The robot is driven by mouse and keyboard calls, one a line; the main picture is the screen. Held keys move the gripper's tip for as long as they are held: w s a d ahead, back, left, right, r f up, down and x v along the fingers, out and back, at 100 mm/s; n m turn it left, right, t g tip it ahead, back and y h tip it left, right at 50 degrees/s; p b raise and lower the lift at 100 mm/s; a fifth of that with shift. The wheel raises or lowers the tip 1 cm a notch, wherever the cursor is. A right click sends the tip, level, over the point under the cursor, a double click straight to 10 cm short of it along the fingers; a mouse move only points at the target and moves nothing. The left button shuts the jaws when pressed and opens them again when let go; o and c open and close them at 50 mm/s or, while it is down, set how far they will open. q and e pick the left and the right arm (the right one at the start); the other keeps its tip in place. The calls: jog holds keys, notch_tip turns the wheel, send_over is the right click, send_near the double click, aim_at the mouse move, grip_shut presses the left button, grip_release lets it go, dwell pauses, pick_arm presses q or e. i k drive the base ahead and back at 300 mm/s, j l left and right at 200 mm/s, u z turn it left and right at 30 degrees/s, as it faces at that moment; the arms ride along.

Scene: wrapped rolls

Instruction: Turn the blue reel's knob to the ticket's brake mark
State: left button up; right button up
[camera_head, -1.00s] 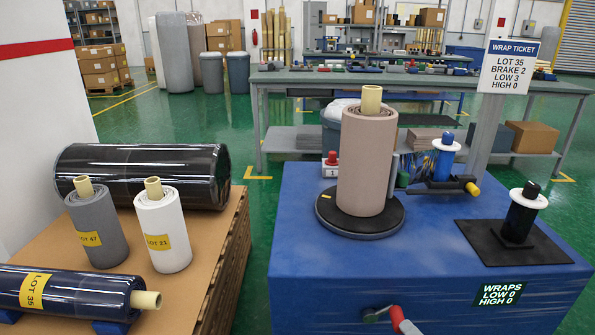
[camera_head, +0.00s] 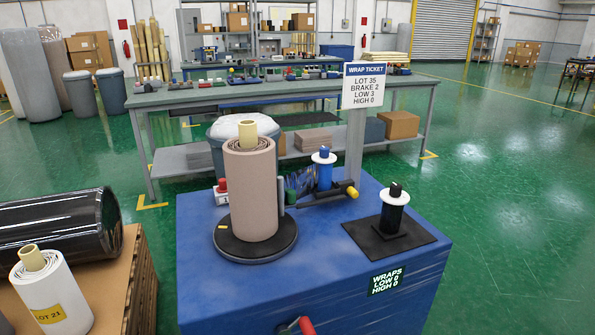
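The blue reel (camera_head: 324,174) stands upright with a white flange at the back of the blue machine (camera_head: 225,300). A small dark blue knob (camera_head: 324,152) tops it; its setting and any brake marks are too small to read. A yellow-ended part (camera_head: 352,192) sits just right of the reel's base. The wrap ticket (camera_head: 376,87) hangs on a grey post and reads LOT 35, BRAKE 2, LOW 3, HIGH 0. Neither of my grippers is in view.
A beige roll (camera_head: 250,190) stands on a black turntable (camera_head: 255,248). A black reel (camera_head: 394,212) stands on a dark plate. The display (camera_head: 386,281) reads WRAPS LOW 0, HIGH 0. A red-handled crank (camera_head: 306,326) sticks out in front. Green floor (camera_head: 510,240) is clear on the right.

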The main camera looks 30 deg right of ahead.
aim_at(325, 152)
jog(key=k+l+z, duration=0.1)
jog(key=z, duration=0.4)
jog(key=l+z, duration=0.2)
jog(key=z, duration=0.25)
jog(key=l+z, duration=0.2)
jog(key=z, duration=0.3)
